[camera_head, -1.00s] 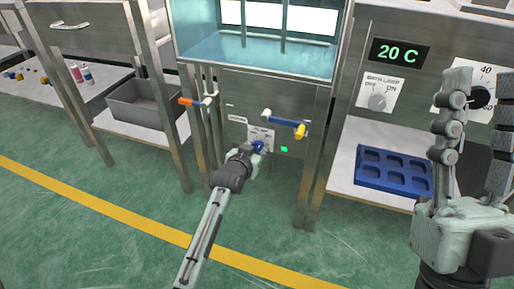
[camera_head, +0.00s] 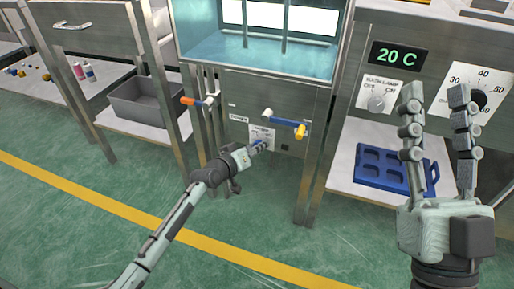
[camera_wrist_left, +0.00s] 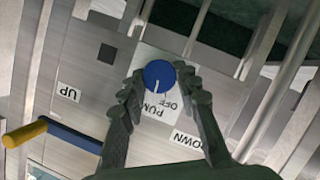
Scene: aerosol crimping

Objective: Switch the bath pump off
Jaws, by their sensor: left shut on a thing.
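The bath pump knob is a round blue dial (camera_wrist_left: 160,74) with a white pointer line, on a white plate (camera_wrist_left: 150,116) lettered PUMP and OFF. The wrist picture is inverted; the pointer lies on the knob's lower half, near the lettering. My left gripper (camera_wrist_left: 158,82) is shut on the knob, a finger on each side. In the head view my left gripper (camera_head: 256,147) reaches the panel under the bath and hides most of the knob. A small square lamp (camera_head: 284,148) right of the plate is dark. My right gripper (camera_head: 435,95) is open and empty at the right.
A blue lever with a yellow end (camera_head: 290,124) sticks out above the pump plate; an orange-ended lever (camera_head: 190,101) is to its left. A blue moulded tray (camera_head: 383,170) lies on the right shelf. A grey bin (camera_head: 145,103) stands left. The green floor in front is clear.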

